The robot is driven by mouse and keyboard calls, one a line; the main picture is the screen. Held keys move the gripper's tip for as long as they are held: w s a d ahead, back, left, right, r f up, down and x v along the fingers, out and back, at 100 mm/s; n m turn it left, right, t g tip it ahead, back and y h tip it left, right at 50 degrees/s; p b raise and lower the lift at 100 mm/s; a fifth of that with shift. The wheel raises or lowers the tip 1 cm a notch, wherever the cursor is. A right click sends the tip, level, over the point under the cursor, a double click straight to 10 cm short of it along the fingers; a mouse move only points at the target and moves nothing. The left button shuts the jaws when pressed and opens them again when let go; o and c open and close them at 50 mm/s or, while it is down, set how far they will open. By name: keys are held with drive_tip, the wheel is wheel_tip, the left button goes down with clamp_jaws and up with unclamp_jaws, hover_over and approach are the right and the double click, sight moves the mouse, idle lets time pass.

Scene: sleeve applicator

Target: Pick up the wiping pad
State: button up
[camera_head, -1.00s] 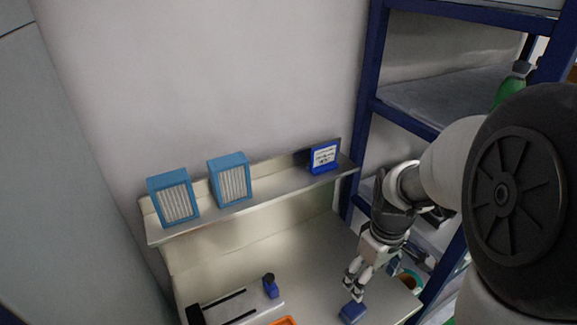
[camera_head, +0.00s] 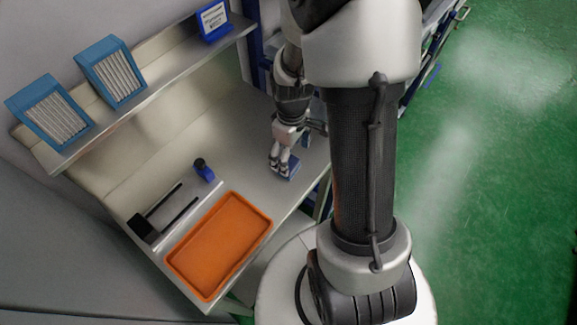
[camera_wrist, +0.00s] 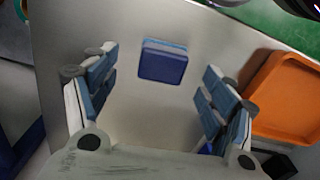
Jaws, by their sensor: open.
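The wiping pad (camera_wrist: 162,62) is a small blue block with a lighter blue layer, lying on the grey work table (camera_wrist: 140,115). In the wrist view it is ahead of my gripper (camera_wrist: 157,85), roughly centred between the two open fingers and apart from both. In the head view the pad (camera_head: 291,171) sits on the table's right part, just beside the fingertips of my gripper (camera_head: 281,168). The gripper is empty; the gap to the pad is hard to judge there.
An orange tray (camera_head: 181,262) lies at the table's front. Left of the pad are a small blue bottle-like item (camera_head: 204,171) and a black-railed fixture (camera_head: 143,227). A shelf (camera_head: 140,104) above holds two blue filter-like boxes (camera_head: 113,72) and a blue sign (camera_head: 213,20).

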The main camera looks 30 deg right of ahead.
drive_tip(key=f, duration=0.1)
drive_tip(key=f+b, duration=0.1)
drive_tip(key=f, duration=0.1)
drive_tip(key=f+b, duration=0.1)
drive_tip(key=f, duration=0.1)
drive_tip(key=shift+w+a, duration=0.15)
drive_tip(key=shift+a, duration=0.15)
drive_tip(key=shift+c, duration=0.6)
drive_tip(key=c, duration=1)
drive_tip(key=shift+r, duration=0.1)
wheel_tip(320, 180, up, 20)
drive_tip(key=p, duration=0.6)
